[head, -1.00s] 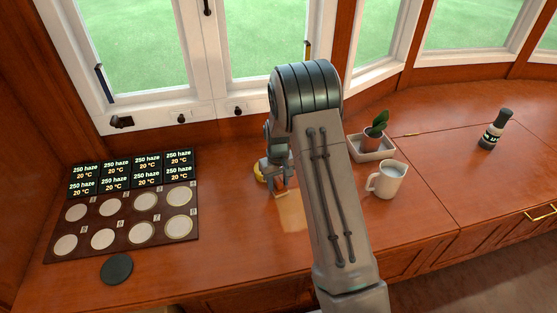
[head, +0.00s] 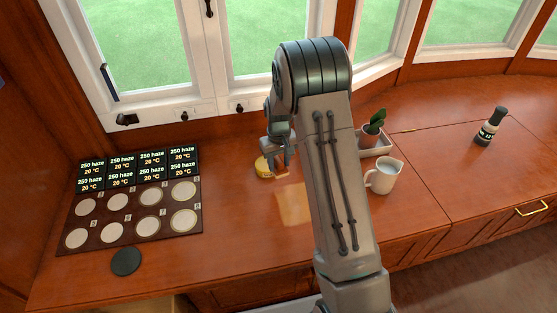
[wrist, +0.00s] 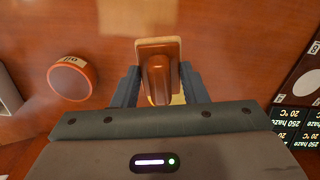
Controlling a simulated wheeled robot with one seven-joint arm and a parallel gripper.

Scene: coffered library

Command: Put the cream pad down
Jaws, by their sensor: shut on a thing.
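My gripper (wrist: 158,90) is shut on the brown grip of a small rectangular wooden-backed block, which I take to be the cream pad (wrist: 172,46). In the head view the pad (head: 282,176) shows as a small pale-orange piece under my fingers. I cannot tell whether it touches the counter. A yellow round thing (head: 264,168) with a pale top is just left of my gripper in the head view. A little yellow also shows behind the grip in the wrist view.
A dark board (head: 130,230) with pale discs and labelled tiles lies left, with a dark green disc (head: 125,262) in front. A white jug (head: 383,176), potted plant (head: 374,130) and dark bottle (head: 490,128) stand right. A round orange-rimmed thing (wrist: 72,78) is beside the pad. Counter (head: 235,225) is clear in front.

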